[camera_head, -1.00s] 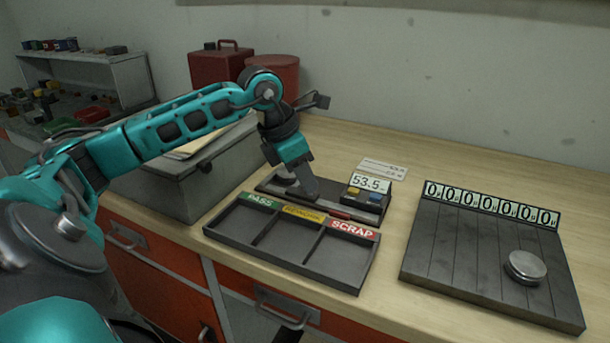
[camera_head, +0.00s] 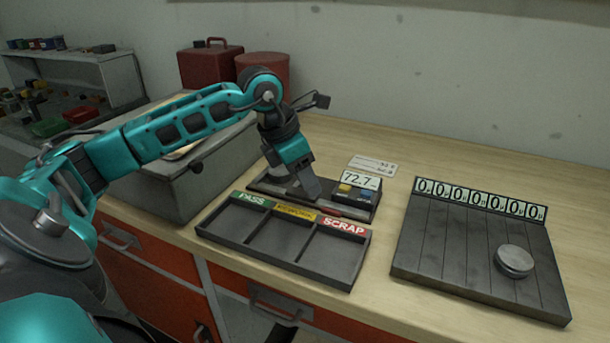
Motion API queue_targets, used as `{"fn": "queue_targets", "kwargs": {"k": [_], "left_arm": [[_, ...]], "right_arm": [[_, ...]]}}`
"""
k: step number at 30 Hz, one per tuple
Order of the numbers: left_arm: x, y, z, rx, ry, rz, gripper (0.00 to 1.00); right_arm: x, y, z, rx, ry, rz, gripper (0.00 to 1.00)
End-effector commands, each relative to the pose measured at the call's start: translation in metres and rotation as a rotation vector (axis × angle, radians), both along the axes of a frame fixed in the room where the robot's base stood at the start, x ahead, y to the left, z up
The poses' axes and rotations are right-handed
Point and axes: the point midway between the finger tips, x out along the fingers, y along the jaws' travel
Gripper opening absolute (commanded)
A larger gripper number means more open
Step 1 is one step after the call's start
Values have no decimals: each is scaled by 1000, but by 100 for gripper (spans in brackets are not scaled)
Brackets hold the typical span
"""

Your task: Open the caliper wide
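The caliper (camera_head: 350,207) lies in a dark fixture on the bench, behind the three-part tray. Its display (camera_head: 360,180) reads about 72.7. My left gripper (camera_head: 311,191) points down at the middle of the caliper, left of the display. Its grey fingers overlap in this view, so I cannot tell whether they are open or shut, or what they touch. The gripper hides part of the caliper, including its jaws. A pale round piece (camera_head: 278,172) shows partly at the left of the fixture, behind the gripper. My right gripper is not in view.
The tray marked PASS, REWORK and SCRAP (camera_head: 330,262) is empty in front. At right, a slatted plate (camera_head: 440,245) carries a row of zero displays and a metal disc (camera_head: 514,261). A grey box (camera_head: 180,185) stands left. A paper label (camera_head: 373,165) lies behind.

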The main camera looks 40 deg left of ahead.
Motion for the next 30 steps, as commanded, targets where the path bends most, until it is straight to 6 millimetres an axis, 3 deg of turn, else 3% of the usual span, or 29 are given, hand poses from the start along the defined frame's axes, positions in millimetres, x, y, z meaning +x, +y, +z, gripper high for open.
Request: {"fn": "queue_targets", "kwargs": {"k": [8, 24, 30], "left_arm": [[-2, 2, 6, 1, 0, 0, 44], [-37, 20, 102, 2, -3, 1, 44], [-43, 23, 118, 0, 0, 0, 44]], "right_arm": [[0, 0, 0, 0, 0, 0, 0], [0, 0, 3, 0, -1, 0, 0], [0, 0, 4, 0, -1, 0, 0]]}}
